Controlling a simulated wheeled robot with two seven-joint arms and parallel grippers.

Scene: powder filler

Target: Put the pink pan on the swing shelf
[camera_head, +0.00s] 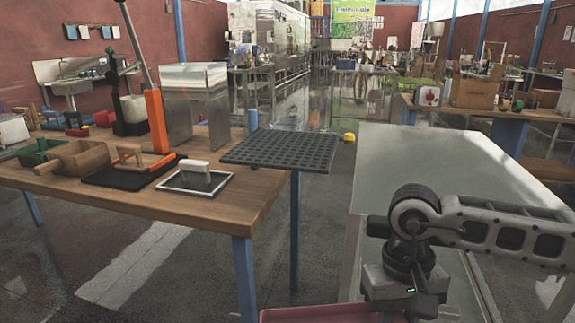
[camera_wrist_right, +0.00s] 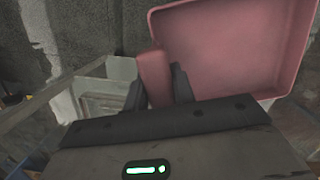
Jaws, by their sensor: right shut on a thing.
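The pink pan (camera_wrist_right: 232,48) fills the upper right of the right wrist view. Its handle lies between the two fingers of my right gripper (camera_wrist_right: 158,85), which is shut on it. In the head view, only part of the pan (camera_head: 300,315) shows at the bottom edge, below my right wrist; the fingers there are out of frame. The swing shelf appears to be the dark, perforated flat plate (camera_head: 282,151) beside the wooden table's right end, and it is empty. The pan is nearer to me than the plate and to its right. My left gripper is not in view.
A grey table (camera_head: 420,150) stands right, mostly bare. Open floor lies between the tables.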

